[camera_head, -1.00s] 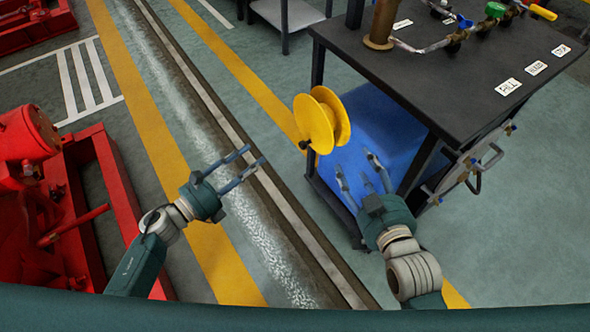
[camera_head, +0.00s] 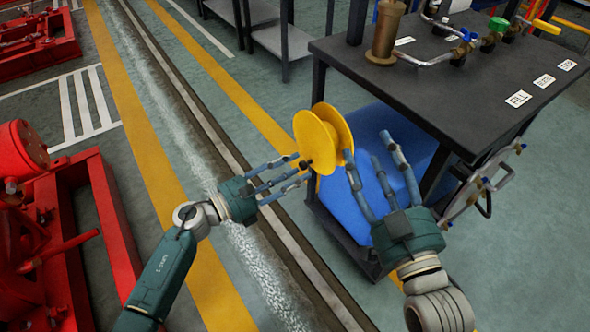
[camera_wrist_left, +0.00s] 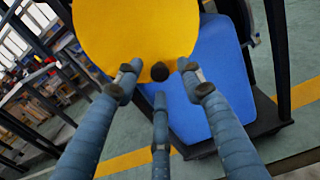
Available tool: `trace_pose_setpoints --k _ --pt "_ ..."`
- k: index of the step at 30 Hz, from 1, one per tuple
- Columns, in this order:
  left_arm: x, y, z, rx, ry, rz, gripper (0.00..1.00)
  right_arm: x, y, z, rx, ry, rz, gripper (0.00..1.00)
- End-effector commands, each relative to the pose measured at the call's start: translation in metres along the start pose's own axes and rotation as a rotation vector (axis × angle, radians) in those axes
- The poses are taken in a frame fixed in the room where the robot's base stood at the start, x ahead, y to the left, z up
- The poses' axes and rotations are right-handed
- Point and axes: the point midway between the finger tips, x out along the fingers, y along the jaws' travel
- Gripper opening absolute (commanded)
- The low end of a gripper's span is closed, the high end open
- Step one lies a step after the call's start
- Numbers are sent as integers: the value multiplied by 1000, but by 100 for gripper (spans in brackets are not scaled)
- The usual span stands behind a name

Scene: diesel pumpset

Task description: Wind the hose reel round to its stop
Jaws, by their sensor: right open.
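The hose reel (camera_head: 318,138) is a yellow double disc beside the black bench, with a small dark crank knob (camera_head: 304,165) on its near face. In the left wrist view the knob (camera_wrist_left: 160,72) shows against the yellow disc (camera_wrist_left: 130,35). My left gripper (camera_head: 297,168) is open, its fingers pointing at the reel with the tips spread around or just short of the knob; contact cannot be told. My right gripper (camera_head: 370,155) is open and empty, to the right of the reel and in front of the blue panel (camera_head: 350,210).
The black bench (camera_head: 440,75) with pipes, valves and labels stands at the right. A hand-wheel-like frame (camera_head: 480,185) hangs on its side. Red machinery (camera_head: 60,240) stands at the left. The striped floor between is clear.

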Motion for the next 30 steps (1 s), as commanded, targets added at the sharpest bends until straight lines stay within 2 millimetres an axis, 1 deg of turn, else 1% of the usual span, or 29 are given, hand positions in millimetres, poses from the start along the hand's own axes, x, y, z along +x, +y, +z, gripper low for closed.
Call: trace_pose_setpoints --k 1,4,11,12,14,15,18,26,29,30 --pt "4 0 0 0 0 0 39 0 0 -2 0 9 -1 53" --pt "8 0 0 -1 0 0 39 0 -1 -4 1 19 -1 53" --pt "9 0 0 -1 0 0 39 0 -1 -5 1 22 -1 53" --pt "9 0 0 -1 0 0 37 0 -1 -5 1 22 -1 53" --pt "8 0 0 -1 0 0 25 0 -1 -5 1 22 -1 53" --pt "8 0 0 -1 0 0 17 0 -1 -5 1 22 -1 53" --pt "8 0 0 -1 0 0 0 0 -1 -5 1 22 -1 53" --pt "8 0 0 -5 1 0 0 0 -1 -5 1 19 -1 53" --pt "8 -1 0 -20 1 0 0 0 0 -2 1 1 -1 53" --pt "8 -2 0 -31 2 0 0 0 1 4 0 -23 1 53"
